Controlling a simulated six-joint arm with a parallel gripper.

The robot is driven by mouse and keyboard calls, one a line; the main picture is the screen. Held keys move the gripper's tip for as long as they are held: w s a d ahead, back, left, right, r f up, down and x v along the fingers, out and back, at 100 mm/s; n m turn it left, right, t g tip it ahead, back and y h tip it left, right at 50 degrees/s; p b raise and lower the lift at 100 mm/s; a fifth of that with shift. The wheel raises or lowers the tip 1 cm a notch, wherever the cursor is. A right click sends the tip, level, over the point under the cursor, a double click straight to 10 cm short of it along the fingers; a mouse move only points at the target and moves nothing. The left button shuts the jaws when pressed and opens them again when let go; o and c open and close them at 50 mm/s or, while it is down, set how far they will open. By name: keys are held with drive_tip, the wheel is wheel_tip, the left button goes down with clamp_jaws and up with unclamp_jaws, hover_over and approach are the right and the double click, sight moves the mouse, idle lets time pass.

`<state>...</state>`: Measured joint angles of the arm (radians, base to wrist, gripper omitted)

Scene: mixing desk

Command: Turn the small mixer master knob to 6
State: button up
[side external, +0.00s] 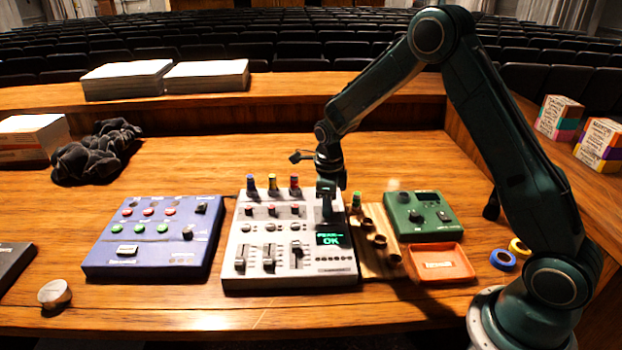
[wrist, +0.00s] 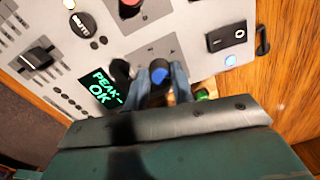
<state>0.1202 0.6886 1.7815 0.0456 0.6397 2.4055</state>
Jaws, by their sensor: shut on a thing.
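The small mixer (side external: 285,225) is a pale grey box in the middle of the desk, with sliders, small knobs and several coloured plugs along its back edge. My gripper (side external: 327,215) points down over the mixer's right side, just behind the display. In the wrist view, my gripper (wrist: 162,84) is shut on a dark knob with a blue top (wrist: 159,75), one finger on each side. The knob's pointer and scale are hidden, so its setting cannot be read.
A blue control box (side external: 155,240) stands to the left. To the right are a wooden holder (side external: 377,262) with several holes, a green box (side external: 420,215), an orange tray (side external: 467,265) and tape rolls (side external: 503,260). A round metal piece (side external: 54,293) lies at the front left.

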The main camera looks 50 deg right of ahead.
drive_tip(key=shift+r, duration=0.1)
drive_tip(key=o, duration=1)
drive_tip(key=r, duration=1.3)
drive_tip(key=shift+s+a+r, duration=0.2)
drive_tip(key=shift+a+r, duration=0.1)
drive_tip(key=shift+r, duration=0.1)
